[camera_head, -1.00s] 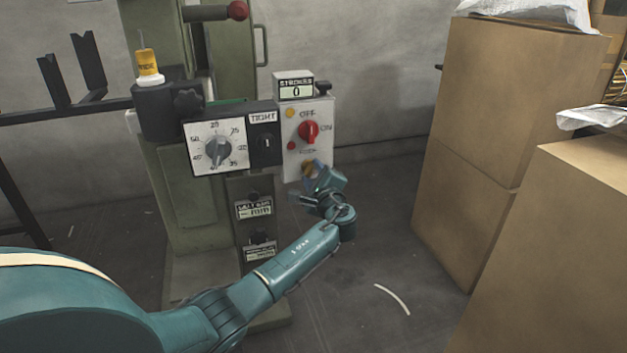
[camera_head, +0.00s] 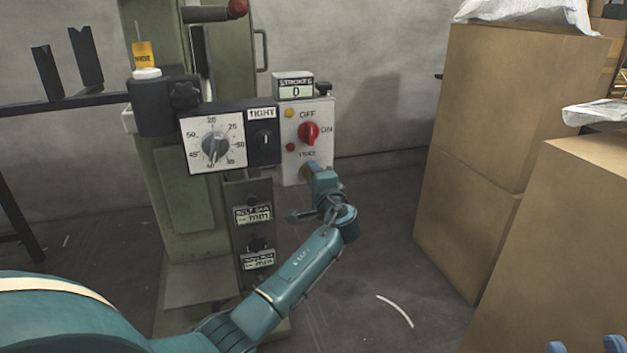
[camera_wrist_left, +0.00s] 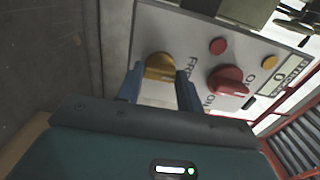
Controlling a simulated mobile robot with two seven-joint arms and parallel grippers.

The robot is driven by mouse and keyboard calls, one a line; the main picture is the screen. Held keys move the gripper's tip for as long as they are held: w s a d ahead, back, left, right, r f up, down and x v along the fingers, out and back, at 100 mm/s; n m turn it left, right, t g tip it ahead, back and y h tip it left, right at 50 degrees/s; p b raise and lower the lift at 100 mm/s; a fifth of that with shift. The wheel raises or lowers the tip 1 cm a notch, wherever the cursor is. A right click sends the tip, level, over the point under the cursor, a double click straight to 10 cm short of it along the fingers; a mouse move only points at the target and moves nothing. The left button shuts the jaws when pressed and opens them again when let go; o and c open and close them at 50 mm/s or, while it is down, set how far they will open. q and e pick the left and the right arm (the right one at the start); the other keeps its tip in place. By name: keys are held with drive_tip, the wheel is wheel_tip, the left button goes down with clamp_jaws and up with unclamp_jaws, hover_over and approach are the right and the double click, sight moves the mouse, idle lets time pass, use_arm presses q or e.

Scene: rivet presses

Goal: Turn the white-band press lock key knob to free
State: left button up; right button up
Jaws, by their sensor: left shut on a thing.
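The press (camera_head: 195,215) is a green machine with a light grey switch box (camera_head: 290,165) on its right side. Its yellow lock key knob (camera_wrist_left: 160,66) sits low on that box and shows in the left wrist view, with "FREE" lettering beside it. My left gripper (camera_head: 312,172) is at the bottom of the box, and its blue fingers (camera_wrist_left: 160,88) are shut on the yellow knob, one on each side. In the head view the gripper mostly hides the knob. Two blue tips of my right gripper (camera_head: 584,345) show apart at the bottom right edge, with nothing seen between them.
A red rotary switch (camera_head: 309,133) sits above the lock knob, also seen in the left wrist view (camera_wrist_left: 228,80). A dial panel (camera_head: 213,145) and a TIGHT switch (camera_head: 263,140) are to the left. Cardboard boxes (camera_head: 480,150) stand at the right. Floor between is mostly clear.

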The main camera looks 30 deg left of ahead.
idle(0.3)
use_arm(q)
drive_tip(key=o, duration=1)
